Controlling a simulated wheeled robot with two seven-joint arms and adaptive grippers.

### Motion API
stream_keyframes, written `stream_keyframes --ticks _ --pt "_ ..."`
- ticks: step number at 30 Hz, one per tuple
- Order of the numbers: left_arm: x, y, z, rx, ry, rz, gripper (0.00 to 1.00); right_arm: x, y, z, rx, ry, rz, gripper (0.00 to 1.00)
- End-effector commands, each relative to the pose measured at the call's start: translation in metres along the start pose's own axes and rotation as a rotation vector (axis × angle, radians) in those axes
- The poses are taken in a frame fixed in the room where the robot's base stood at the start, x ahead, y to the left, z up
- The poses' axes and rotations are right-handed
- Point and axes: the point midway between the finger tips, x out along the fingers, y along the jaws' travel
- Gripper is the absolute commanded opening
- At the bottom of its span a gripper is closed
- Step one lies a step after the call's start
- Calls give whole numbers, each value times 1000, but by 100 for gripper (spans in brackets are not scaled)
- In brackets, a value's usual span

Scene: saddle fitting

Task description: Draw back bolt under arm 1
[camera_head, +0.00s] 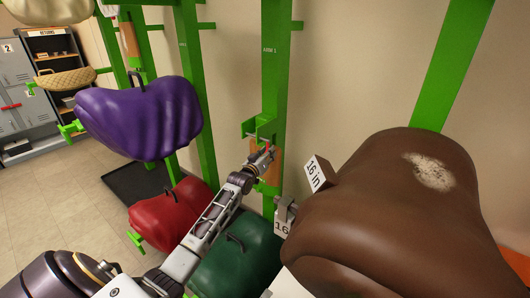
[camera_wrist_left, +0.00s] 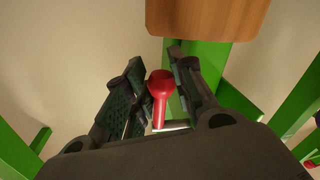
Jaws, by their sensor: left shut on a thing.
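The green upright marked ARM 1 (camera_head: 270,85) stands in the middle of the head view. A green bracket (camera_head: 251,127) sticks out from it, with a wooden block (camera_head: 272,172) below. My left gripper (camera_head: 262,157) is at this bracket. In the left wrist view, the bolt's red knob (camera_wrist_left: 160,84) sits between the two fingers of my left gripper (camera_wrist_left: 158,92), which is shut on it. A pale pin shows below the knob. Where the bolt enters the bracket is hidden. My right gripper is not seen.
A large brown saddle (camera_head: 400,220) with a pale dusty patch and a 16 in tag (camera_head: 314,173) fills the right front. Purple (camera_head: 140,115), red (camera_head: 170,212) and green (camera_head: 235,262) saddles hang left and below. Lockers (camera_head: 15,85) stand far left.

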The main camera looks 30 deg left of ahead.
Motion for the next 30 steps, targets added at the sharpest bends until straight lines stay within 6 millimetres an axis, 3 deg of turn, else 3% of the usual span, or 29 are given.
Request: stream_keyframes --ticks 14,24,30 --pt "-7 39 17 -11 -9 -2 0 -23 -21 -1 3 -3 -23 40" --pt "-12 66 28 -9 -10 -3 0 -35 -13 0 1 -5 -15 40" --pt "-14 72 31 -9 -10 -4 0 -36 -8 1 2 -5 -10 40"
